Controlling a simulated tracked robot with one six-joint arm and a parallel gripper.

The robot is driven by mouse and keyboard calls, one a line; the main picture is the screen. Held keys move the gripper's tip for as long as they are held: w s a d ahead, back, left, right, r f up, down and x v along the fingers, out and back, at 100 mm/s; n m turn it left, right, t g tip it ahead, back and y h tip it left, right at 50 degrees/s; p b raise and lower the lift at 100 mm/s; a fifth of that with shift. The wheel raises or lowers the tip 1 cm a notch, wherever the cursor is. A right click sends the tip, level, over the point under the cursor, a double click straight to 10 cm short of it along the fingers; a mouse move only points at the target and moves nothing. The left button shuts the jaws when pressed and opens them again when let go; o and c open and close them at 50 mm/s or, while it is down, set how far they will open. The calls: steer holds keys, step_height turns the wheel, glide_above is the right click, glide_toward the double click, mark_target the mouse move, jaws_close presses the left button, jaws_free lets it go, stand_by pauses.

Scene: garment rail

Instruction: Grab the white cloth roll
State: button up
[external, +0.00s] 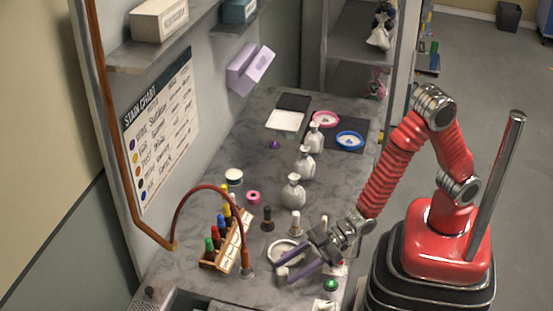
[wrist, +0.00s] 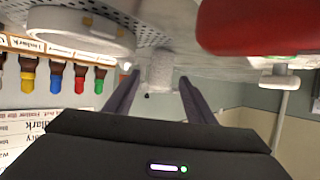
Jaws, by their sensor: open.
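The white cloth roll (wrist: 160,70) shows in the wrist view just beyond and between my fingertips, pale and textured. In the external view a small white piece (external: 283,271) at my fingertips looks like the same roll, partly hidden by the fingers. My gripper (external: 296,266) is low over the front of the counter, with its purple fingers spread. In the wrist view the gripper (wrist: 158,84) is open, one finger on each side of the roll's line. I cannot tell whether either finger touches it.
A white round dish (external: 287,250) is right beside my gripper. A wooden rack of coloured bottles (external: 222,243) and a curved hose (external: 205,188) stand to the left. Grey sacks (external: 293,191) stand farther back. A red object (wrist: 262,24) looms close in the wrist view.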

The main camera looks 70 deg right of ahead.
mark_target(283, 275)
steer(key=shift+w+a+f, duration=0.1)
steer(key=shift+f, duration=0.4)
steer(key=shift+x, duration=1.35)
steer(key=shift+r, duration=0.1)
steer(key=c, duration=1.1)
steer(key=shift+r, duration=5)
